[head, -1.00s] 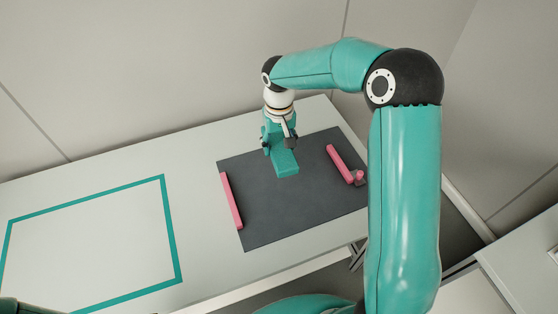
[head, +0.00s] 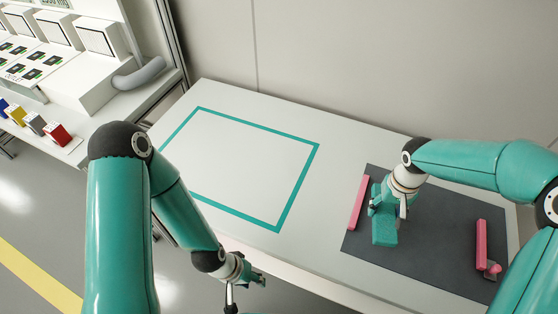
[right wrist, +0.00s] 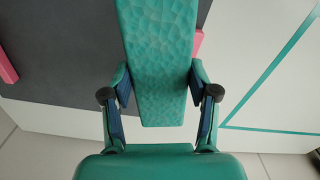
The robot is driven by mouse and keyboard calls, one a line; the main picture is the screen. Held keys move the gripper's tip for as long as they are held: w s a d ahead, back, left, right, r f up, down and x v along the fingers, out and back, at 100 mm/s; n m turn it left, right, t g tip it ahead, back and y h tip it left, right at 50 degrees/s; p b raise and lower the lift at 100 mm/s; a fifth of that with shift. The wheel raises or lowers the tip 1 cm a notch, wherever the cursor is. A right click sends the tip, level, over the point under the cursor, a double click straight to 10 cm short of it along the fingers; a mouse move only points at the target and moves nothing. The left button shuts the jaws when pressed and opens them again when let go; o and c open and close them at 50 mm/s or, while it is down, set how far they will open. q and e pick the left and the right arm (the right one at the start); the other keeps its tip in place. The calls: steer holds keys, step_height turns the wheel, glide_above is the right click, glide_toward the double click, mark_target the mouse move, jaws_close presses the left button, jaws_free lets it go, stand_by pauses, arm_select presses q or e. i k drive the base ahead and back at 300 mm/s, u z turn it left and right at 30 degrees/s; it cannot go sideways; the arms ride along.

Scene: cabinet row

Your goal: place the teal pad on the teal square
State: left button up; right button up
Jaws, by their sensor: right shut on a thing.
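The teal pad (head: 384,229) is a thick block with a dimpled face. My right gripper (head: 386,204) is shut on it. In the head view the pad is over the dark mat, close to the left pink bar; its height above the mat is hard to tell. In the right wrist view the pad (right wrist: 157,60) extends between both fingers. The teal square (head: 298,188) is an outline on the pale table, left of the mat. My left gripper (head: 247,284) is in front of the table's near edge, away from the pad; its finger opening is unclear.
The dark mat (head: 438,245) carries a left pink bar (head: 358,203) and a right pink bar (head: 482,246). The area inside the teal outline is bare. A side bench (head: 85,125) with boxes and coloured cubes stands at the far left.

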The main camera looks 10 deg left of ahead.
mark_target(230, 158)
steer(key=k, duration=1)
steer(key=u, duration=0.8)
steer(key=i, duration=1.1)
steer(key=u, duration=0.65)
steer(key=i, duration=0.5)
steer(key=z, duration=0.25)
